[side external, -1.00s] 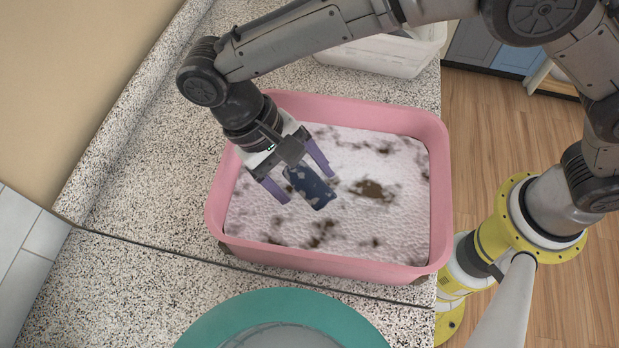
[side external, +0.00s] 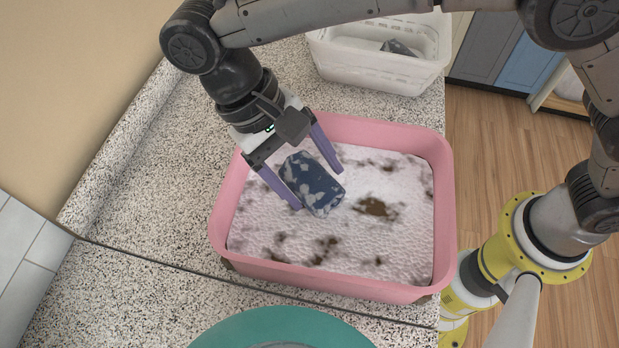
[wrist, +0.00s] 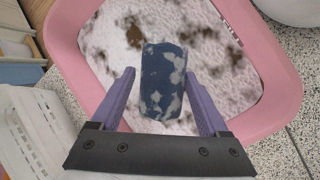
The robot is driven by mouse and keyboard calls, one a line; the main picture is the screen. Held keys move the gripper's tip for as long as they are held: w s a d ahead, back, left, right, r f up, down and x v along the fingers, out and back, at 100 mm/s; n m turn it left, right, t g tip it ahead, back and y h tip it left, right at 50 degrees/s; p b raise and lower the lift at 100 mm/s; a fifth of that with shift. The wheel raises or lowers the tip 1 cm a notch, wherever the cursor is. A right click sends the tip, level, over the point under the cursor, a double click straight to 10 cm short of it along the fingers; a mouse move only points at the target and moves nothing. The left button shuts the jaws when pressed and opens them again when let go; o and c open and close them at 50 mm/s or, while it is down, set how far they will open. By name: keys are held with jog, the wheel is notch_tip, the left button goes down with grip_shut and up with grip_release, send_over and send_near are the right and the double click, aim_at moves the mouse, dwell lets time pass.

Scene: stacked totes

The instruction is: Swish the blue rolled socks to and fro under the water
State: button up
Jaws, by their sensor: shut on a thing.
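The blue rolled socks (side external: 322,197) are dark blue with pale foam patches. They are between the two purple fingers of my gripper (side external: 318,188), which is shut on them. The socks hang tilted over the left-middle of the pink tub (side external: 330,278), apparently above the foam surface. White foam (side external: 400,238) with brown dirty patches fills the tub and hides any water beneath. In the wrist view the socks (wrist: 163,85) sit between the fingers, with the foam behind them.
A white slatted basket (side external: 365,72) with a dark grey-blue item (side external: 398,48) in it stands behind the tub. A teal round tub (side external: 235,335) is at the front edge of view. The speckled counter (side external: 130,200) is clear on the left.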

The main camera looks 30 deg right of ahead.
aim_at(322, 176)
jog(key=shift+r, duration=2.15)
jog(key=shift+r, duration=1.5)
jog(key=shift+n, duration=0.3)
